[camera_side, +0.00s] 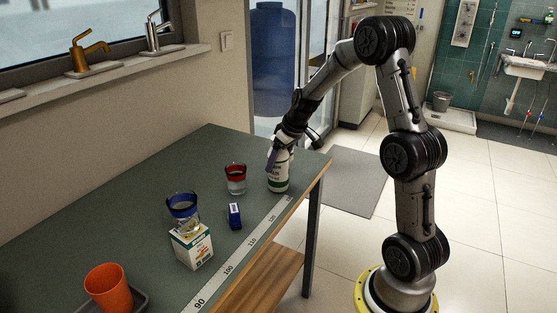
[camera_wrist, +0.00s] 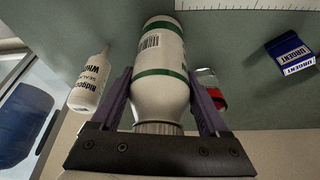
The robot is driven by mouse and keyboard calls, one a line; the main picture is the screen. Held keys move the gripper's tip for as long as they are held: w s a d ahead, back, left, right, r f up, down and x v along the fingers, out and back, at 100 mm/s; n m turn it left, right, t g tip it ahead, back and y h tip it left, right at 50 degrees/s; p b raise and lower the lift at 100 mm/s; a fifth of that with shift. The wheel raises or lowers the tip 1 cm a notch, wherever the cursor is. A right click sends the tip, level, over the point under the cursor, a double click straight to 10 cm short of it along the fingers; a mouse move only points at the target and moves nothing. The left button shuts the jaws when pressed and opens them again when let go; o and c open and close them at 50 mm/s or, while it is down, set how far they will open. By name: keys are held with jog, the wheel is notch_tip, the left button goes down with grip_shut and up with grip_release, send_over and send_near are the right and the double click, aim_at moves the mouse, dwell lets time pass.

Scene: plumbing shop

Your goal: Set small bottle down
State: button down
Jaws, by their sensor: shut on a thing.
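The small bottle (camera_side: 278,177), white with green bands and a ridged cap, is upright near the table's far right corner in the side view. Its base is at or just above the green table top (camera_side: 150,190); I cannot tell whether it touches. My gripper (camera_side: 281,152) is shut on its upper part from above. In the wrist view the bottle (camera_wrist: 158,60) lies between the two purple fingers of my gripper (camera_wrist: 158,82), with a barcode showing.
A red-rimmed glass (camera_side: 236,180) stands close left of the bottle.

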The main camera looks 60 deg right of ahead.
dwell(0.3)
grip_release()
jog(key=shift+f, duration=0.15)
jog(key=shift+s+r, duration=0.1)
jog(key=shift+r, duration=0.35)
jog(key=d+v, duration=0.1)
jog(key=v, duration=0.9)
jog(key=s+a+r+n, duration=0.1)
jog(key=s+a+r, duration=0.2)
jog(key=a, duration=0.4)
jog(key=s+a+r, duration=0.2)
jog(key=s+a, duration=0.1)
jog(key=a, duration=0.4)
jog(key=s+a+f, duration=0.1)
jog(key=s+a, duration=0.3)
jog(key=s, duration=0.3)
jog(key=s+a+f+t, duration=0.1)
jog(key=s+a, duration=0.4)
jog(key=s, duration=0.2)
jog(key=shift+s+a+n+y, duration=0.15)
jog(key=shift+s+n+y, duration=0.15)
jog(key=shift+n+y, duration=0.1)
